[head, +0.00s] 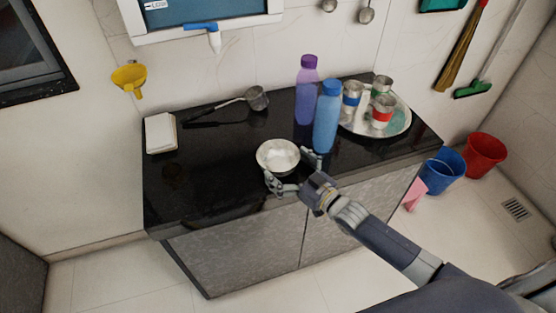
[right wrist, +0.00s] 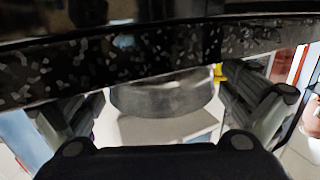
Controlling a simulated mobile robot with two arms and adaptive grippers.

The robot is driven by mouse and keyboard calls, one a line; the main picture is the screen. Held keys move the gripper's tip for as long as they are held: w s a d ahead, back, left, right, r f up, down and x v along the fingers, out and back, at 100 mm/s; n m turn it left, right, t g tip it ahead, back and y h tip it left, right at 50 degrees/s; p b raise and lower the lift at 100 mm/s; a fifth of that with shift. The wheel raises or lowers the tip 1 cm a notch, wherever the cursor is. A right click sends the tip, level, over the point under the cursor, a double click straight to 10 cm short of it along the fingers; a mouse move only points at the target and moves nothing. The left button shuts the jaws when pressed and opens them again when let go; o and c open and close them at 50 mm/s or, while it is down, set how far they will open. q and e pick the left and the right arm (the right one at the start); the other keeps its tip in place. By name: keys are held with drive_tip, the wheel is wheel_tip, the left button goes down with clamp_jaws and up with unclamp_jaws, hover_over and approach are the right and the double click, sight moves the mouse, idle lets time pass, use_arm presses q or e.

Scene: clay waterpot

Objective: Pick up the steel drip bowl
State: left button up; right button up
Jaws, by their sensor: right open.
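The steel drip bowl (head: 278,154) stands upright on the black counter, near its front edge, with a pale inside. My right gripper (head: 293,172) reaches in from the lower right with its fingers spread, one at the bowl's front left and one at its right. In the right wrist view the grey side of the bowl (right wrist: 162,98) shows between the two open fingers (right wrist: 165,112), with a gap on each side. I cannot tell whether either finger touches it. My left gripper is not in view.
A blue bottle (head: 326,118) stands close to the right finger, with a purple bottle (head: 306,92) behind it. A steel tray (head: 400,122) with cups is to the right. A ladle (head: 257,98) and white block (head: 160,133) lie left. The counter's front left is clear.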

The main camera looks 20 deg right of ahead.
drive_tip(key=shift+w+a, duration=0.2)
drive_tip(key=shift+w, duration=0.25)
drive_tip(key=c, duration=0.7)
drive_tip(key=shift+r, duration=0.15)
